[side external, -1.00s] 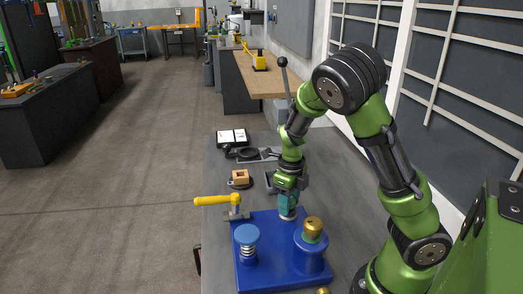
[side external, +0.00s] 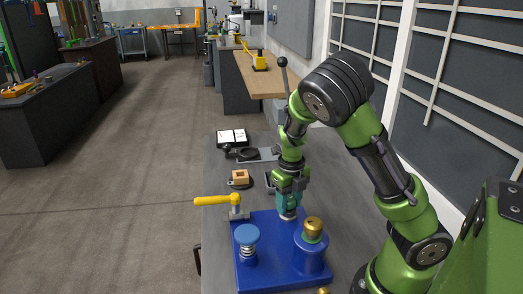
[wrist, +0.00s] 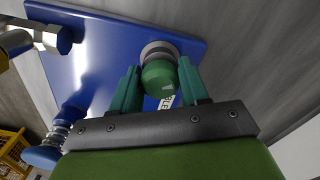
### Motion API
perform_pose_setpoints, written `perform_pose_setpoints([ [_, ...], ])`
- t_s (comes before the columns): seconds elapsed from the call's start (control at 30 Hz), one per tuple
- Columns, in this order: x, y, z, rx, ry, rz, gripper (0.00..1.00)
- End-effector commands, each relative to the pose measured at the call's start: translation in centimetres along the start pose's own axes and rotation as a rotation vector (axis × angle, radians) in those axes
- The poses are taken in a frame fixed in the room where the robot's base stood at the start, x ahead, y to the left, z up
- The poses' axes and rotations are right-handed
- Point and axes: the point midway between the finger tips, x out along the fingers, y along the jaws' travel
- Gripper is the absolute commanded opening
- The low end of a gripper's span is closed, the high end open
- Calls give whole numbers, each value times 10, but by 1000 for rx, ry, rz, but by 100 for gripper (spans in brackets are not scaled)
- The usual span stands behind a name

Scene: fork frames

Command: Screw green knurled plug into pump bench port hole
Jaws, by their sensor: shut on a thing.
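The green knurled plug (wrist: 160,80) sits at the grey ring of the port (wrist: 158,50) on the blue pump bench (wrist: 100,45) in the wrist view. Its far end is hidden, so I cannot tell how deep it sits. My gripper (wrist: 160,82) has one teal finger on each side of the plug and is shut on it. In the side external view my gripper (side external: 289,203) points down over the back part of the blue bench (side external: 270,272), and the plug is mostly hidden between the fingers.
A yellow-handled lever (side external: 212,201) stands at the bench's back left. A blue spring-loaded knob (side external: 246,235) is at the front left, and a brass knob (side external: 313,225) on a blue post is at the right. A wooden block (side external: 240,177) and a black-and-white case (side external: 232,137) lie behind.

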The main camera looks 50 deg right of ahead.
Motion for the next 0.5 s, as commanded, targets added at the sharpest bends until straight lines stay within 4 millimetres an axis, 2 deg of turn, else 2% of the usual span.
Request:
perform_pose_setpoints([
  [0.13,0,0,0,19,-1,0,23],
  [0.3,0,0,0,156,-1,-1,23],
  [0.5,0,0,0,156,-1,1,23],
])
